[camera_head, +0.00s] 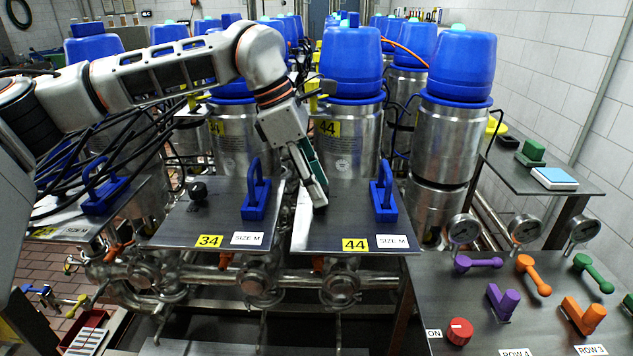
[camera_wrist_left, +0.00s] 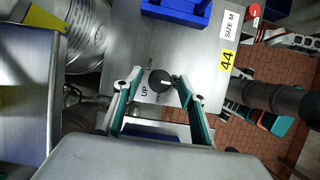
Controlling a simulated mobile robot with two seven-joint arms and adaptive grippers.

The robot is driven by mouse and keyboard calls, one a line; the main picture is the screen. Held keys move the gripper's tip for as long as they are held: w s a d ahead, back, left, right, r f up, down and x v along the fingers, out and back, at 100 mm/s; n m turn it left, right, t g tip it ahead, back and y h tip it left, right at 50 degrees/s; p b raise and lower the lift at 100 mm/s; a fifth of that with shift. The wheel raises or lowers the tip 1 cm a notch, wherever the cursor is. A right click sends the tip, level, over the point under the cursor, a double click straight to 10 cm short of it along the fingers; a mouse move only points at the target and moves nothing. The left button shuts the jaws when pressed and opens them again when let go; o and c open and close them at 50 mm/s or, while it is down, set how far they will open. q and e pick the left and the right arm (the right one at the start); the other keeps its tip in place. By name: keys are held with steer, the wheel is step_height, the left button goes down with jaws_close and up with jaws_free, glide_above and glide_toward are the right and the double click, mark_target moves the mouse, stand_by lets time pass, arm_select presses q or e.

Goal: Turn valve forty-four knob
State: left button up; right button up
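The valve forty-four knob is a round black knob (camera_wrist_left: 161,81) with a light pointer mark, on a grey metal plate marked "UP" and "LOW" in the left wrist view. My left gripper (camera_wrist_left: 157,78) is open, its two green-backed fingers spread either side of the knob. The right-hand finger looks very close to the knob; I cannot tell if it touches. A gap shows on the other side. In the head view my left gripper (camera_head: 317,195) points down over the plate (camera_head: 335,228) with the yellow 44 label (camera_head: 355,245), and hides the knob. My right gripper is out of view.
A blue handle (camera_head: 384,195) stands right of the gripper on the same plate. The neighbouring plate 34 (camera_head: 215,215) has its own black knob (camera_head: 197,191) and blue handle (camera_head: 256,190). Steel canisters with blue caps (camera_head: 350,62) stand behind. A panel with coloured levers (camera_head: 500,300) is at right.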

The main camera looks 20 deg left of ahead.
arm_select(q)
steer(key=c, duration=1)
steer(key=shift+c, duration=0.2)
